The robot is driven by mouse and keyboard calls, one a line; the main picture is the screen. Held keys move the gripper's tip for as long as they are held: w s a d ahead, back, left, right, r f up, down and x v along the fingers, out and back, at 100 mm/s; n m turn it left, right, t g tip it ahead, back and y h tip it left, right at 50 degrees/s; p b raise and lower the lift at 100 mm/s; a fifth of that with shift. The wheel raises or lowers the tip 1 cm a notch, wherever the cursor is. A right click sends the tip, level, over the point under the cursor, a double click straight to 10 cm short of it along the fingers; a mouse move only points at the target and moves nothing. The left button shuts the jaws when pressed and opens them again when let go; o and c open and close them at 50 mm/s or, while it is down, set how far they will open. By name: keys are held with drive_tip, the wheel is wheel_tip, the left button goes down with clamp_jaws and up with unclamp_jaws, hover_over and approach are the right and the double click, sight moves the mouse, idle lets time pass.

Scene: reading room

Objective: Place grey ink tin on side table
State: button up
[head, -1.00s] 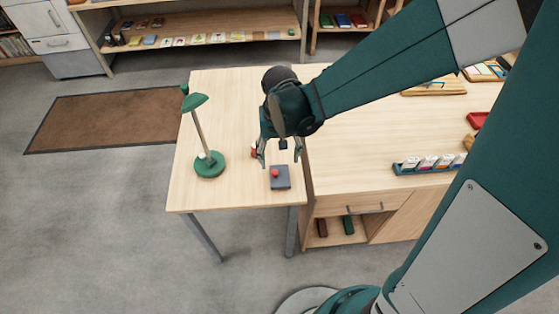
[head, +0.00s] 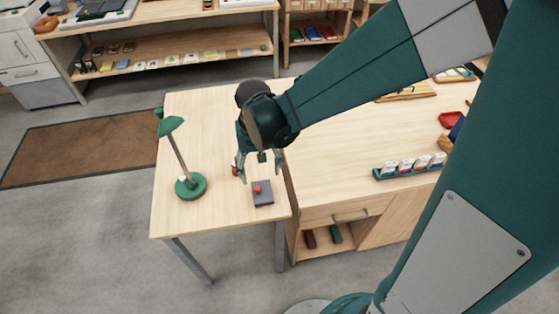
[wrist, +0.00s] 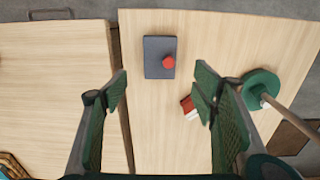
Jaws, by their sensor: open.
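A flat dark grey square tin (head: 264,199) lies on the side table (head: 200,120), near its front right corner. A red round piece sits on its top. The tin also shows in the wrist view (wrist: 155,47), lying flat beyond my fingertips. My gripper (head: 260,166) is above the side table, just behind the tin in the head view.
A green lamp (head: 191,186) stands left of my gripper. A small red and white object (wrist: 188,107) lies near one finger. The side table's left half is mostly clear.

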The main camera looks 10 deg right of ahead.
drive_tip(key=shift+r, duration=0.1)
drive_tip(key=s+d+r+t, duration=0.3)
drive_tip(key=s+d+r, duration=0.2)
drive_tip(key=d+r, duration=0.3)
drive_tip(key=s+d+r+t, duration=0.4)
drive_tip(key=s+d+r, duration=0.2)
drive_tip(key=d+r, duration=0.3)
drive_tip(key=shift+r, duration=1)
drive_tip(key=shift+s, duration=0.1)
idle(0.9)
